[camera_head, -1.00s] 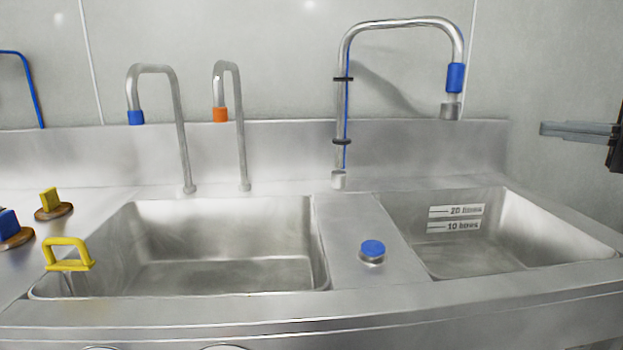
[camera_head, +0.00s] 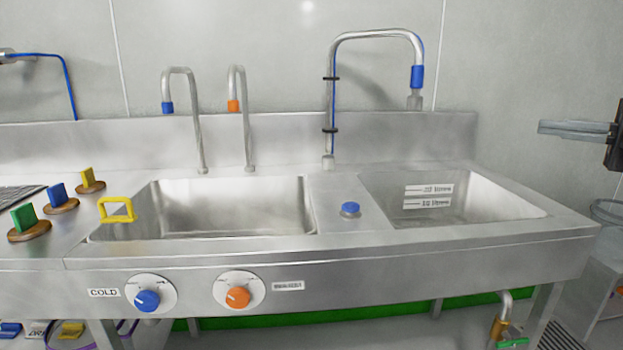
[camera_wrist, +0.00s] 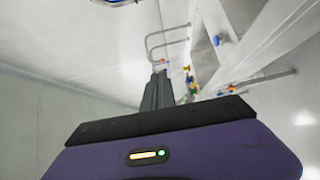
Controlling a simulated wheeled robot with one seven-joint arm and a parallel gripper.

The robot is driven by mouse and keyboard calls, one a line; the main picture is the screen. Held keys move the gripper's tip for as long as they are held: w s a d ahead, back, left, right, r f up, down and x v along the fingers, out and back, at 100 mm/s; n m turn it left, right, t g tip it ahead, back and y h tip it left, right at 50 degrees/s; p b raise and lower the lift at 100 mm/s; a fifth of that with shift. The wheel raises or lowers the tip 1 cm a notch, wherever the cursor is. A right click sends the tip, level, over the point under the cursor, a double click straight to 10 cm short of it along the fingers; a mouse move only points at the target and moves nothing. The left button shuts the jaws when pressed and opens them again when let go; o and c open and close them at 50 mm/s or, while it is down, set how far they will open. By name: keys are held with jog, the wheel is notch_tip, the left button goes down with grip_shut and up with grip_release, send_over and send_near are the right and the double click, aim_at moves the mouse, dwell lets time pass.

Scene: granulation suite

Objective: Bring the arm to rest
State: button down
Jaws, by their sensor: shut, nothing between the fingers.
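My gripper (camera_head: 541,129) shows at the right edge of the head view, raised to the right of the steel sink unit (camera_head: 400,237) and level with its backsplash. Its fingers are together and hold nothing. In the wrist view the closed fingers (camera_wrist: 157,92) point away from the purple wrist housing, with the sink and its taps beyond, seen at a tilt. The gripper touches nothing in the head view. Most of my arm is out of the picture.
A blue knob (camera_head: 147,301) and an orange knob (camera_head: 238,297) are on the front. A bin (camera_head: 608,212) stands at right.

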jog(key=w+d+r+m+t+h, duration=0.1)
jog(key=w+d+m+t+h, duration=0.5)
jog(key=m, duration=0.6)
jog(key=d+f+m+t+h, duration=0.1)
jog(key=d+f+m+h, duration=0.3)
jog(key=f+m+h, duration=0.55)
jog(key=s+a+f+m+h, duration=0.25)
jog(key=s+a+f, duration=0.2)
jog(key=f, duration=0.35)
jog(key=s+a+f+m+g+h, duration=0.1)
jog(key=s+a+f+m, duration=0.3)
jog(key=f, duration=0.4)
jog(key=s+a+f+m+h, duration=0.1)
jog(key=s+a+f+m, duration=0.2)
jog(key=s+f, duration=0.45)
jog(key=s+a+f+n+g+y, duration=0.1)
jog(key=s+a+f+y, duration=0.15)
jog(key=s+a, duration=0.75)
jog(key=s+a+f+n+g+y, duration=0.15)
jog(key=s+a+f, duration=0.4)
jog(key=s, duration=0.75)
jog(key=s+a+f+n+g+y, duration=0.1)
jog(key=s+a+f+y, duration=0.15)
jog(key=s+a, duration=0.85)
notch_tip(320, 180, up, 18)
jog(key=s+d+p, duration=0.1)
jog(key=p, duration=1.7)
jog(key=shift+s, duration=0.15)
